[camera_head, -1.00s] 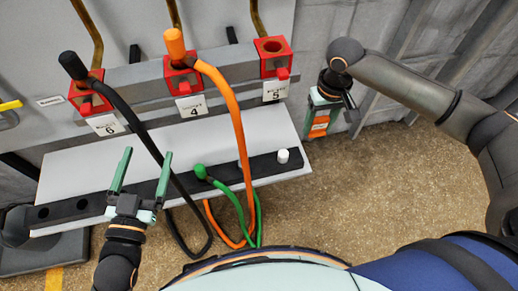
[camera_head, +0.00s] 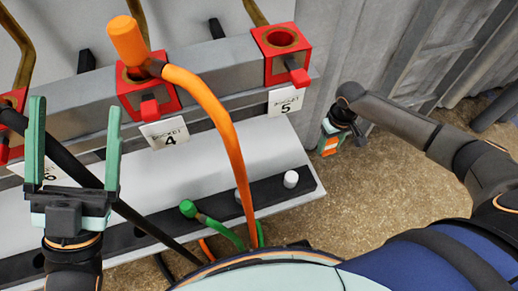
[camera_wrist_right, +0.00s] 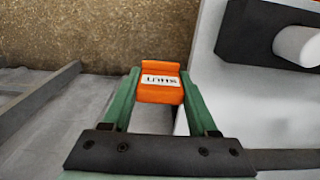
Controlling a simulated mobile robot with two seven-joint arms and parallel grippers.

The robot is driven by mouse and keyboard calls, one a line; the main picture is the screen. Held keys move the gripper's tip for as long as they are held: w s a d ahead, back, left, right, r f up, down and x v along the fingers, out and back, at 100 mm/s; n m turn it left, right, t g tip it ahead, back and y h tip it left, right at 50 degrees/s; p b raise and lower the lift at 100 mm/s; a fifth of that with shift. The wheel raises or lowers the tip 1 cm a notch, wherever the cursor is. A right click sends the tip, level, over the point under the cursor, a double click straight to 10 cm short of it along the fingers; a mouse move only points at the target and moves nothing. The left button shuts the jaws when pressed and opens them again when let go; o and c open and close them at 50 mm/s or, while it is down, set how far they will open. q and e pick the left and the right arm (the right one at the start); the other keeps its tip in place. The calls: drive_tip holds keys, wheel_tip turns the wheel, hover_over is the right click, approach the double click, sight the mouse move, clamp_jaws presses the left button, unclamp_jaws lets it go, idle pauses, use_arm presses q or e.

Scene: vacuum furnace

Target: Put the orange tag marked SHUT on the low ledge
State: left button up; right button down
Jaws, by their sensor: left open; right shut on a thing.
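The orange tag marked SHUT (camera_wrist_right: 160,82) is between the fingers of my right gripper (camera_wrist_right: 158,88), which is shut on it. In the head view the tag (camera_head: 330,146) shows small beside my right gripper (camera_head: 337,135), off the right end of the white ledge. The low ledge (camera_head: 230,160) is a pale shelf below the sockets, with a black strip along its front. In the right wrist view part of the ledge (camera_wrist_right: 215,95) is at the right. My left gripper (camera_head: 72,165) is open and empty over the ledge's left part.
Socket 4 (camera_head: 140,88) holds an orange plug with a thick cable (camera_head: 225,120) crossing the ledge. Red socket 5 (camera_head: 280,55) looks empty. A green plug (camera_head: 188,208) and a white peg (camera_head: 291,179) stand on the black strip (camera_head: 268,190). A black cable (camera_head: 140,220) runs at left.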

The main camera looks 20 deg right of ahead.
drive_tip(key=a, duration=0.4)
drive_tip(key=b, duration=0.4)
hover_over(271, 162)
drive_tip(key=shift+s+d, duration=0.15)
drive_tip(key=shift+d, duration=0.2)
drive_tip(key=f+b, duration=0.1)
drive_tip(key=a+f+b, duration=0.1)
drive_tip(key=f, duration=0.1)
drive_tip(key=shift+f, duration=0.35)
use_arm(q)
drive_tip(key=f, duration=0.1)
drive_tip(key=s+f+h, duration=0.1)
drive_tip(key=f, duration=0.1)
drive_tip(key=f+h, duration=0.1)
drive_tip(key=shift+s+d+f, duration=0.15)
drive_tip(key=shift+d+f, duration=0.25)
use_arm(e)
drive_tip(key=shift+r, duration=0.15)
use_arm(q)
drive_tip(key=shift+g, duration=0.3)
drive_tip(key=shift+r, duration=0.1)
use_arm(e)
drive_tip(key=shift+c, duration=0.9)
unclamp_jaws()
drive_tip(key=shift+d, duration=0.1)
